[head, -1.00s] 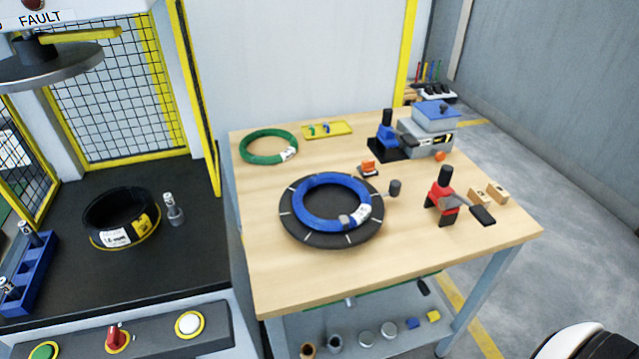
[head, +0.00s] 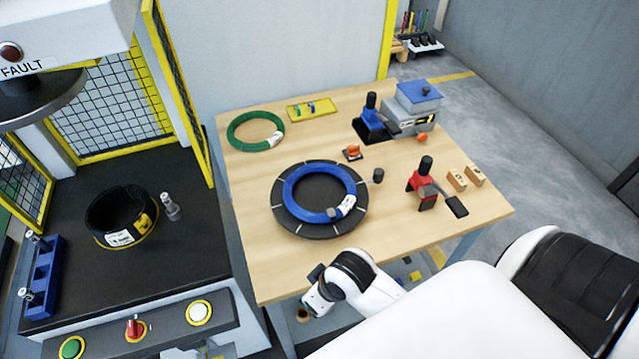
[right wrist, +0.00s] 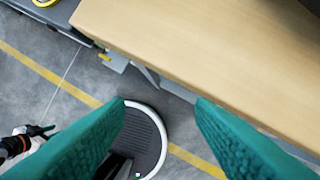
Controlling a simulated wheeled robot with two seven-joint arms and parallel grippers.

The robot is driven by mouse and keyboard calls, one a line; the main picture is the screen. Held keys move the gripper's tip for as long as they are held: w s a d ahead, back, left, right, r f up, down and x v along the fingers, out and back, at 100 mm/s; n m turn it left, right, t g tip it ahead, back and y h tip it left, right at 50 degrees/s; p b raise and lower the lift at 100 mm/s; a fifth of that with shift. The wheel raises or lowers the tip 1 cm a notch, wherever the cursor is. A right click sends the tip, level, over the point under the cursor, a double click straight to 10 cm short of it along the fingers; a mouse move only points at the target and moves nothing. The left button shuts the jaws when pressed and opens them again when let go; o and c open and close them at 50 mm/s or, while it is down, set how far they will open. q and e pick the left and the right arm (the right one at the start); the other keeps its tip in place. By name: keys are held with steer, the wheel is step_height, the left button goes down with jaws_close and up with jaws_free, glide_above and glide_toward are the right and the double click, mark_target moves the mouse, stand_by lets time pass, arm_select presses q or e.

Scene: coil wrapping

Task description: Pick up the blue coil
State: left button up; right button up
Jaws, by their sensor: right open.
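The blue coil (head: 291,194) lies flat on a round black turntable (head: 296,229) on the wooden table in the head view. It has a white label and a small grey piece on its front right part. My right gripper (head: 311,303) is at the table's front edge, in front of the coil and apart from it. In the right wrist view its two teal fingers (right wrist: 160,106) are spread with nothing between them. The coil is not in the right wrist view.
The wooden table (head: 420,225) holds a green coil (head: 234,138), a yellow tray (head: 312,109), a red clamp tool (head: 424,188) and a grey-blue machine (head: 416,108). A black coil (head: 120,216) sits on the machine bed at left.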

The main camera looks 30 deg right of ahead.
step_height(320, 180, up, 6)
steer(key=w+a+n, duration=0.1)
steer(key=a, duration=0.1)
step_height(320, 180, up, 9)
steer(key=g+h+p, duration=0.1)
steer(key=g, duration=0.2)
glide_above(300, 209)
steer(key=s, duration=0.1)
step_height(300, 209, down, 6)
steer(key=shift+w+d+r+p, duration=0.1)
steer(key=shift+p, duration=0.7)
steer(key=f, duration=0.1)
steer(key=f+p, duration=0.1)
steer(key=f, duration=0.3)
steer(key=shift+w+p, duration=0.35)
steer(key=shift+p, duration=0.05)
steer(key=shift+f+n, duration=0.3)
steer(key=shift+c, duration=0.6)
steer(key=shift+r, duration=0.1)
jaws_close()
